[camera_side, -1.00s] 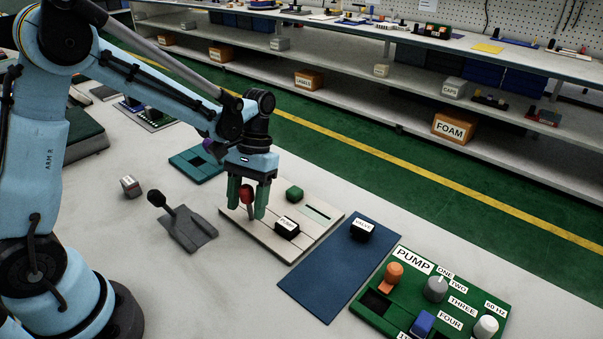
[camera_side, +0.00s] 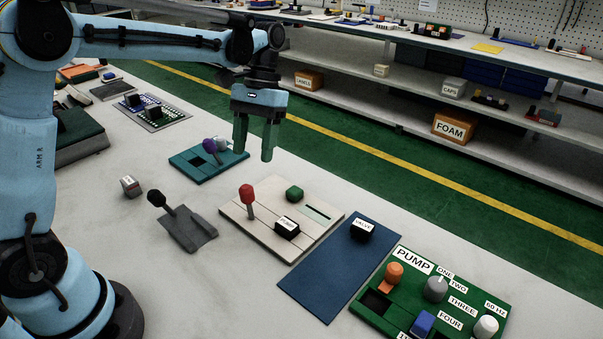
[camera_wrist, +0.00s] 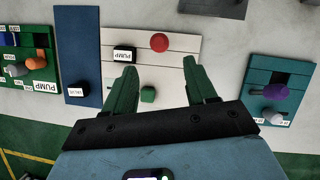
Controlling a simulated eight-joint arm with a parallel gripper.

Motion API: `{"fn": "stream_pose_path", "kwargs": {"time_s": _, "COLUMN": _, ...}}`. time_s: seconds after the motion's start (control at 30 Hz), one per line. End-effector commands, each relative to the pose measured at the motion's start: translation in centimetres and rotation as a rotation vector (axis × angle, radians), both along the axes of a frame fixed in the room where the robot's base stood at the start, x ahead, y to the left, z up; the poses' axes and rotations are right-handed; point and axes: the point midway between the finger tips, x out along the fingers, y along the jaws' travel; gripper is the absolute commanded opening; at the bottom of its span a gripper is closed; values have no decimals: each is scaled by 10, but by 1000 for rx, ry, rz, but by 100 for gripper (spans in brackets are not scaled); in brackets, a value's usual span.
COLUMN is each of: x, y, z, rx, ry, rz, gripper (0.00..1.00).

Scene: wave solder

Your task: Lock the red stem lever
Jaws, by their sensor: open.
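The red stem lever (camera_side: 247,200) stands on the left part of a cream panel (camera_side: 262,246), its red knob on top of a grey stem. In the wrist view its red knob (camera_wrist: 159,42) shows at the panel's edge, beyond my fingertips. The lever looks close to upright. My gripper (camera_side: 254,155) is open and empty, raised above and behind the lever, clear of it. In the wrist view my gripper's two green fingers (camera_wrist: 158,75) are spread apart. A black PUMP block (camera_side: 287,227) and a green knob (camera_side: 294,194) sit on the same panel.
A grey plate with a black-knobbed lever (camera_side: 157,198) lies left of the panel. A teal panel with a purple knob (camera_side: 209,146) is behind. A blue mat (camera_side: 330,285) with a VALVE block (camera_side: 362,230) and a green PUMP panel (camera_side: 480,290) are at the right.

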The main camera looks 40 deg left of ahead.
Motion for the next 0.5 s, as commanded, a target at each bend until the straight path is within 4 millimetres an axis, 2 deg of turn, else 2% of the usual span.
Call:
{"fn": "stream_pose_path", "kwargs": {"time_s": 0.23, "x": 0, "y": 0, "z": 0, "rx": 0, "ry": 0, "rz": 0, "gripper": 55}}
{"fn": "stream_pose_path", "kwargs": {"time_s": 0.37, "x": -3, "y": 3, "z": 2, "rx": -7, "ry": -11, "rz": 12, "gripper": 35}}
{"fn": "stream_pose_path", "kwargs": {"time_s": 0.5, "x": -18, "y": 18, "z": 11, "rx": -36, "ry": -66, "rz": 69, "gripper": 14}}
